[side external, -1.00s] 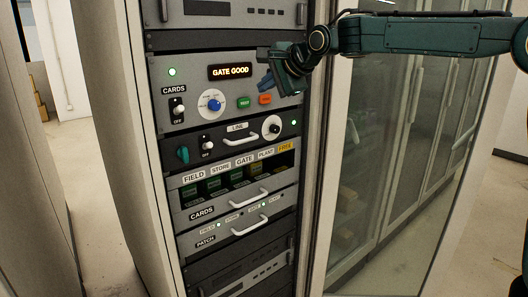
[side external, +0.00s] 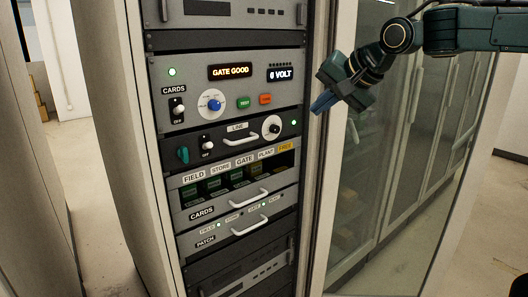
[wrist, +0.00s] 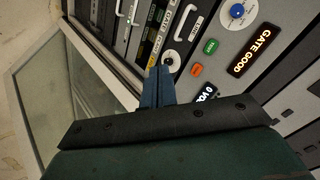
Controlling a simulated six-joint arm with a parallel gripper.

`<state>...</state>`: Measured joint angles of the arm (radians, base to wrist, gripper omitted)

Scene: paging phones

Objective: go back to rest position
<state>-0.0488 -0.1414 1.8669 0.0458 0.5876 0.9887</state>
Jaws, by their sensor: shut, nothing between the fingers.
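My gripper (side external: 322,103) is at the upper right in the side external view, in front of the rack's right edge and apart from the panels. Its blue fingers are shut and empty; they also show in the wrist view (wrist: 158,82), together. The rack (side external: 229,89) carries a grey panel whose display (side external: 230,71) reads "GATE GOOD". A second display (side external: 281,74) reads "0 VOLT". A blue knob (side external: 214,104), a green TEST button (side external: 244,102) and an orange button (side external: 265,99) sit below. In the wrist view the panel appears tilted, with the "GATE GOOD" display (wrist: 253,53) at right.
Below are a LINE panel with a black-and-white dial (side external: 271,127), a row of green cards (side external: 236,176) and white pull handles (side external: 249,197). An open glass door (side external: 400,190) stands right of the rack, behind my arm. The floor (side external: 95,190) at left is clear.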

